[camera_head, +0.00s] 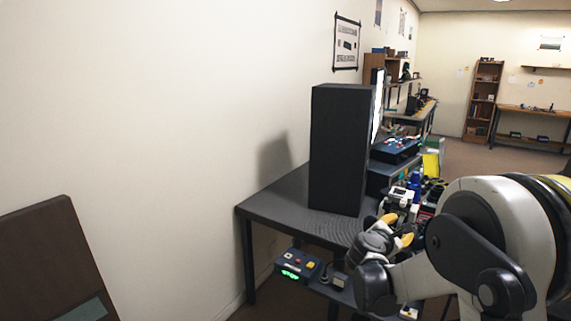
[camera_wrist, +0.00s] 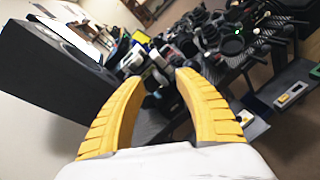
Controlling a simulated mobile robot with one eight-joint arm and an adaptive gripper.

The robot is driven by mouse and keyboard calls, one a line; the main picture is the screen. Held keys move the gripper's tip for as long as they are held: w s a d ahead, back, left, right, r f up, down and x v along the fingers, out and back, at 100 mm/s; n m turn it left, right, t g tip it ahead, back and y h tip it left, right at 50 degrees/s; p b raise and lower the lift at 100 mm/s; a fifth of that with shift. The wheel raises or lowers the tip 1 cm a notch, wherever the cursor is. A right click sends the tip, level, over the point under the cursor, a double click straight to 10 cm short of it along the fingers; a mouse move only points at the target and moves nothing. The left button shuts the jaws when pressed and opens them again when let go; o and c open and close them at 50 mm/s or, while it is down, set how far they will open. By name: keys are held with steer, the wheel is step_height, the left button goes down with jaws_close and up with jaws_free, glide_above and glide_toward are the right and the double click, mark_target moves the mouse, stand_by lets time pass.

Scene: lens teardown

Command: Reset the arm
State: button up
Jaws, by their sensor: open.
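My gripper (camera_head: 398,231) is at the right of the head view, by the near right side of a dark table, with my white and grey arm behind it. In the wrist view its two yellow fingers (camera_wrist: 153,108) stand wide apart. Nothing is between the fingertips, so it is open and empty. Beyond the fingers is a crowded bench with several dark lens-like parts, blurred in the wrist view. My arm hides part of the table in the head view.
A tall black speaker-like box (camera_head: 337,150) stands on the dark table (camera_head: 262,206), left of my gripper. A dark unit with green lights (camera_head: 296,266) sits low below the table. A brown panel (camera_head: 45,262) is at lower left. Open floor (camera_head: 490,160) lies at the back right.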

steer(key=s+a+r+m+g+y, duration=0.1)
steer(key=s+a+r+m+y, duration=0.15)
steer(key=s+m, duration=0.5)
steer(key=s+a+r+m+g+y, duration=0.2)
steer(key=s+a+m, duration=0.15)
steer(key=s, duration=0.75)
steer(key=s+a+f+m+y, duration=0.2)
steer(key=s+a+m, duration=0.3)
steer(key=s, duration=0.4)
steer(key=s+a+f+m+g+y, duration=0.1)
steer(key=s+a+f+m+y, duration=0.1)
steer(key=s+a+m, duration=0.3)
steer(key=s+y, duration=0.1)
steer(key=s, duration=0.3)
steer(key=shift+s+f+y, duration=0.15)
steer(key=shift+y, duration=0.2)
